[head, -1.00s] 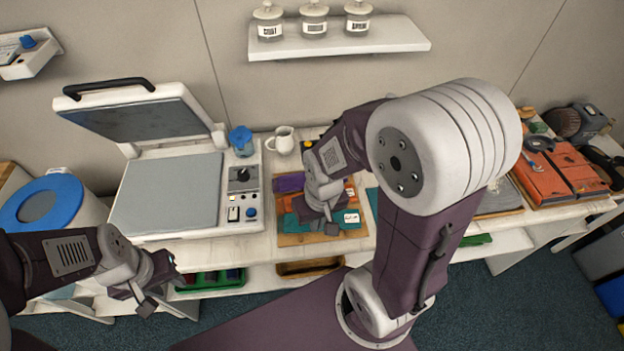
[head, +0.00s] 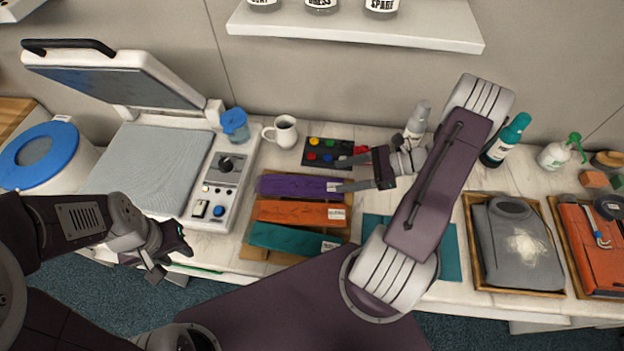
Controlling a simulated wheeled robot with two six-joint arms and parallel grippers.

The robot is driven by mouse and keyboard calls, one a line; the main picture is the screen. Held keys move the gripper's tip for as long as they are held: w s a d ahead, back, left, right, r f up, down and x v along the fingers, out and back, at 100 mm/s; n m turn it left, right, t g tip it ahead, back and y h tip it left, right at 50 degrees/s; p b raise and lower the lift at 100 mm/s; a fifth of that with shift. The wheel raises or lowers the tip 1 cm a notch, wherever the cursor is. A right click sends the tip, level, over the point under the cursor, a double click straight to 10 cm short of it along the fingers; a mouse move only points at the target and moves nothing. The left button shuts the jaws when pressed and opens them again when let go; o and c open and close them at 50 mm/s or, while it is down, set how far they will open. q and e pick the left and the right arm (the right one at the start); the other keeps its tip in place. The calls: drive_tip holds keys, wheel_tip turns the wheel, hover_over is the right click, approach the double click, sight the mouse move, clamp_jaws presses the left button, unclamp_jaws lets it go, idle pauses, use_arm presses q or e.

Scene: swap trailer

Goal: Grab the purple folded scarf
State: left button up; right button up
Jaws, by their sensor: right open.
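The purple folded scarf (head: 292,186) lies as a long strip on a wooden board (head: 256,254), above an orange folded scarf (head: 290,212) and a teal folded scarf (head: 285,238). A pale tag sits at its right end. My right gripper (head: 343,174) is open and points left, its fingers at the scarf's right end. One finger is by the tag and the other is farther back. I cannot tell whether they touch the scarf. My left gripper (head: 172,266) hangs at the table's front edge, away from the scarves; its jaw state is unclear.
A heat press (head: 160,170) with raised lid stands on the left. A blue cup (head: 235,125), a white mug (head: 285,132) and a dark tray of colored pieces (head: 322,152) are behind the scarves. Bottles (head: 505,140) and a framed grey garment (head: 515,245) are on the right.

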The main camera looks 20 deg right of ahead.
sight(310, 186)
drive_tip(key=shift+s+d+f+m+t, duration=0.3)
drive_tip(key=shift+s+d+f+m, duration=0.1)
drive_tip(key=shift+s+d, duration=0.15)
drive_tip(key=a, duration=0.1)
drive_tip(key=a+r, duration=0.1)
drive_tip(key=shift+s+a+h, duration=0.2)
drive_tip(key=shift+a+h, duration=0.1)
drive_tip(key=shift+p+x, duration=0.35)
drive_tip(key=shift+x, duration=0.85)
drive_tip(key=shift+w+d+f, duration=0.25)
drive_tip(key=shift+w+f, duration=0.2)
drive_tip(key=shift+w, duration=0.05)
drive_tip(key=x, duration=0.3)
drive_tip(key=p+x, duration=0.1)
drive_tip(key=x, duration=0.1)
drive_tip(key=shift+s+a+r, duration=0.2)
drive_tip(key=shift+s+a, duration=0.1)
drive_tip(key=shift+a, duration=0.1)
drive_tip(key=shift+w+f, duration=0.15)
use_arm(q)
drive_tip(key=shift+s+a+r, duration=0.1)
drive_tip(key=shift+a+r, duration=0.5)
drive_tip(key=shift+a, duration=0.3)
use_arm(e)
drive_tip(key=c, duration=1)
